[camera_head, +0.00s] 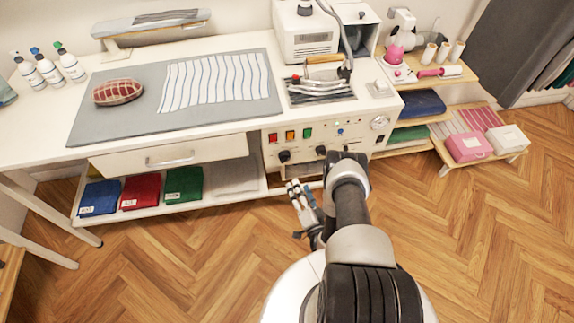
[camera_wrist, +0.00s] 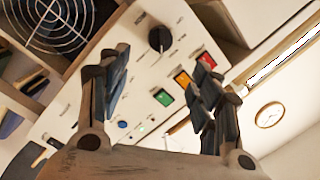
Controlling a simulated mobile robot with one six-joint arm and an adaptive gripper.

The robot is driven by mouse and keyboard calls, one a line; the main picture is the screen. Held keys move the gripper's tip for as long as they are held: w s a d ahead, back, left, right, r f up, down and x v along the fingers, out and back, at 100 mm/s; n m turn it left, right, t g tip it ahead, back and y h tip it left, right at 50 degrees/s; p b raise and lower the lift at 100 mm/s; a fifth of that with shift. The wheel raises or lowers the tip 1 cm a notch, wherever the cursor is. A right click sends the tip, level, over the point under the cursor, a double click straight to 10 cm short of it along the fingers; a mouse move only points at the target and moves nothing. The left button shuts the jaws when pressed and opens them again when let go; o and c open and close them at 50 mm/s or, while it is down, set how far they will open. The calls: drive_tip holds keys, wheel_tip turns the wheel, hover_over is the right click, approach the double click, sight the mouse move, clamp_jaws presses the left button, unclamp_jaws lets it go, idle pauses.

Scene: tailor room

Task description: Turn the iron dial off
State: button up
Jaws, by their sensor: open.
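The white ironing station's front panel (camera_head: 307,142) carries black dials, one at its left (camera_head: 285,156) and one nearer its middle (camera_head: 321,150). Labels are too small to read, so I cannot tell which is the iron dial. In the wrist view a black dial (camera_wrist: 160,39) with a pointer shows beyond and between my fingers. My gripper (camera_head: 296,188) is open and empty, low in front of the panel, apart from the dials; its fingers also show in the wrist view (camera_wrist: 160,85). The iron (camera_head: 326,68) rests on its stand on top. My arm hides part of the panel's right side.
Green, orange and red switches (camera_head: 290,135) sit above the left dial, and a round gauge (camera_head: 379,122) is at the panel's right. A drawer (camera_head: 170,158) and shelf of folded cloths (camera_head: 140,190) lie to the left. The wooden floor (camera_head: 180,265) in front is clear.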

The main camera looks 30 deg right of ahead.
sight(287, 160)
drive_tip(key=w+b, duration=0.1)
drive_tip(key=w, duration=0.3)
drive_tip(key=w+d+b, duration=0.1)
drive_tip(key=w, duration=0.3)
drive_tip(key=w+d+b, duration=0.1)
drive_tip(key=w+b, duration=0.1)
drive_tip(key=w, duration=0.3)
drive_tip(key=shift+w, duration=0.1)
drive_tip(key=shift+c, duration=0.5)
drive_tip(key=c, duration=1)
